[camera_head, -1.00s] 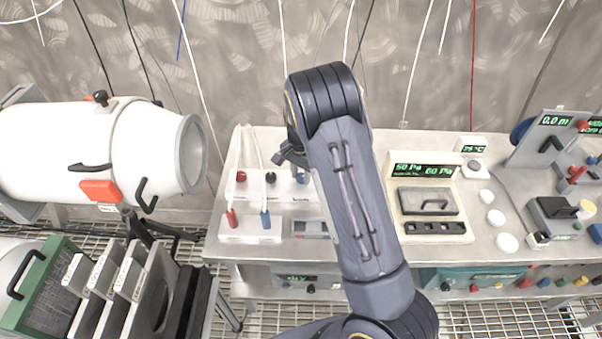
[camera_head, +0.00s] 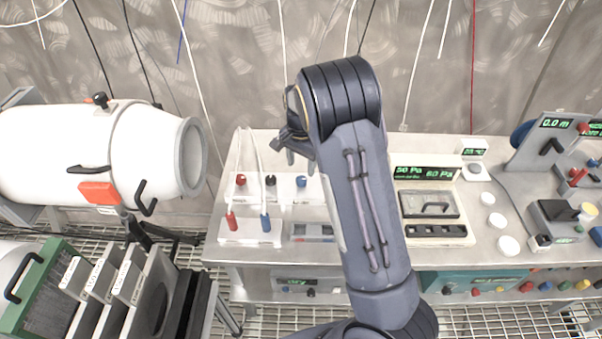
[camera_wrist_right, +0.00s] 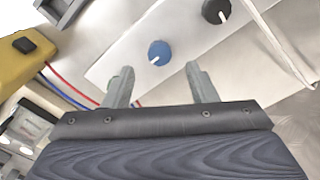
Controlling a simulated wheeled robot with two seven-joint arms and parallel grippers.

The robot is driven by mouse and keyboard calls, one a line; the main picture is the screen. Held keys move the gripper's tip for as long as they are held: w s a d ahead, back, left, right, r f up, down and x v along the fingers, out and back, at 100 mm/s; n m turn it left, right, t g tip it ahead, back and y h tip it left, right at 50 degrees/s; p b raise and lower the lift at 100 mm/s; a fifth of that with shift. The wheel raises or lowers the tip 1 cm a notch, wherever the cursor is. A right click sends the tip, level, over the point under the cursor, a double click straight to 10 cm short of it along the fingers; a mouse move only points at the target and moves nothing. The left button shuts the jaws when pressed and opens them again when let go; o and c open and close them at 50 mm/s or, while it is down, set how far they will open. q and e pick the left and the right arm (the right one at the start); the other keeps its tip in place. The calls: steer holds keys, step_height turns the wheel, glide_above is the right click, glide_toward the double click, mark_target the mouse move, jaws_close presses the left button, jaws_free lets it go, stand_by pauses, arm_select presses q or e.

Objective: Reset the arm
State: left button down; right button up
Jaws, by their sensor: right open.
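My right gripper (camera_head: 287,148) is at the end of the dark grey arm that rises through the middle of the head view. It hangs above the white panel (camera_head: 300,187) with red, black and blue knobs. In the right wrist view its two fingers (camera_wrist_right: 162,86) are apart with nothing between them. The blue knob (camera_wrist_right: 160,52) lies beyond the fingertips, and the black knob (camera_wrist_right: 215,11) is further off. My left gripper does not show.
A steel table (camera_head: 480,255) carries a pressure display box (camera_head: 432,203), white discs and further instruments at right. Several cables hang in front of the back wall.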

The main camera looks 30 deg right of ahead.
step_height(320, 180, up, 2)
steer(key=shift+r, duration=0.1)
stand_by(0.5)
steer(key=shift+s+r, duration=0.3)
steer(key=s+a+r+n+t+y, duration=0.2)
steer(key=s+a+r+n, duration=0.1)
steer(key=s+r, duration=0.4)
steer(key=s+a+r+n+t+y, duration=0.1)
steer(key=s+a+r+n+y, duration=0.2)
steer(key=s, duration=0.7)
steer(key=s+a+n+t+h, duration=0.1)
steer(key=s+a+n, duration=0.4)
steer(key=s, duration=0.6)
steer(key=shift+s+a+r+n+t, duration=0.25)
steer(key=shift+s+n+t, duration=0.1)
steer(key=shift+t, duration=0.45)
